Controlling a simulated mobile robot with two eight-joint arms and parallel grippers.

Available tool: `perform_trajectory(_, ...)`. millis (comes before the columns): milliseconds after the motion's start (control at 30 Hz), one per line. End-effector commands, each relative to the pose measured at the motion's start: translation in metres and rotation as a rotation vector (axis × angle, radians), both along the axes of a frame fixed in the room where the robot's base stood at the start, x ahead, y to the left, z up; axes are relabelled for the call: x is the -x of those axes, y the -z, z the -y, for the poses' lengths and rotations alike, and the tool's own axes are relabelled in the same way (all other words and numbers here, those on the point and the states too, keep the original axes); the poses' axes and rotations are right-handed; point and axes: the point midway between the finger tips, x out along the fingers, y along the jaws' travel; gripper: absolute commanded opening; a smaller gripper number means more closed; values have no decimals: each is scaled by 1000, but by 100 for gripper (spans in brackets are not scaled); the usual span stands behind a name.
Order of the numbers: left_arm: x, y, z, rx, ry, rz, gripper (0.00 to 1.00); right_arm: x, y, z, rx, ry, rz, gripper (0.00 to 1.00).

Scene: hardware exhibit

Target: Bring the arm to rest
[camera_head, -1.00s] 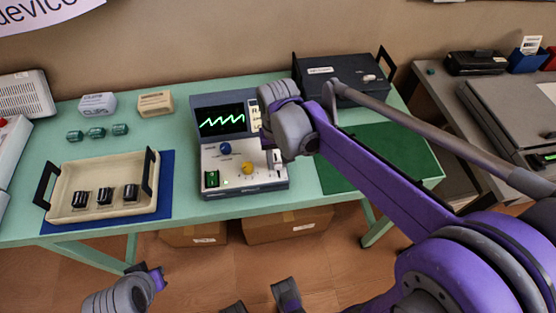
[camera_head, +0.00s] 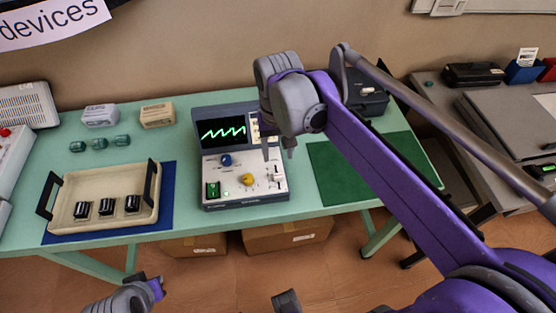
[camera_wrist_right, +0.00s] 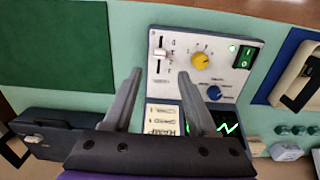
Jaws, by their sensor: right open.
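My right arm reaches in from the right over the green table (camera_head: 350,199). My right gripper (camera_head: 278,152) hangs open and empty over the right part of the oscilloscope-like device (camera_head: 243,196). In the right wrist view the two fingers (camera_wrist_right: 160,75) stand apart with nothing between them, in front of the device's panel (camera_wrist_right: 228,45). That panel has a slider (camera_wrist_right: 160,52), a yellow knob (camera_wrist_right: 200,61), a blue knob (camera_wrist_right: 214,93) and a green switch (camera_wrist_right: 244,57). The screen (camera_head: 222,131) shows a green sawtooth trace. Grey and purple parts of mine show at the bottom edge; left finger opening is unclear.
A beige tray (camera_head: 104,220) with black-topped parts lies on a blue mat at the left. Small green pieces (camera_head: 99,144) and two boxes (camera_head: 157,115) stand behind it. A green mat (camera_head: 335,172) lies bare at right. A black case (camera_head: 368,100) is partly behind my arm.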

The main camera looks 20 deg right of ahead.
Motion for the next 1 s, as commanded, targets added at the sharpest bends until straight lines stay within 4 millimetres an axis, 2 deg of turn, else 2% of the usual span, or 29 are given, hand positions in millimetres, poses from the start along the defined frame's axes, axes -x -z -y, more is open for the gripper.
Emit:
perform_trajectory(200,0,-2,0,0,0,1,0,0,-15,0,0,0,0,57)
perform_trajectory(733,0,-2,0,0,0,1,0,1,-15,0,0,-2,3,57)
perform_trajectory(867,-2,-10,0,0,0,4,0,15,-12,-2,2,-30,51,57)
perform_trajectory(1000,-5,-27,0,0,0,10,0,47,0,-6,12,-102,172,57)
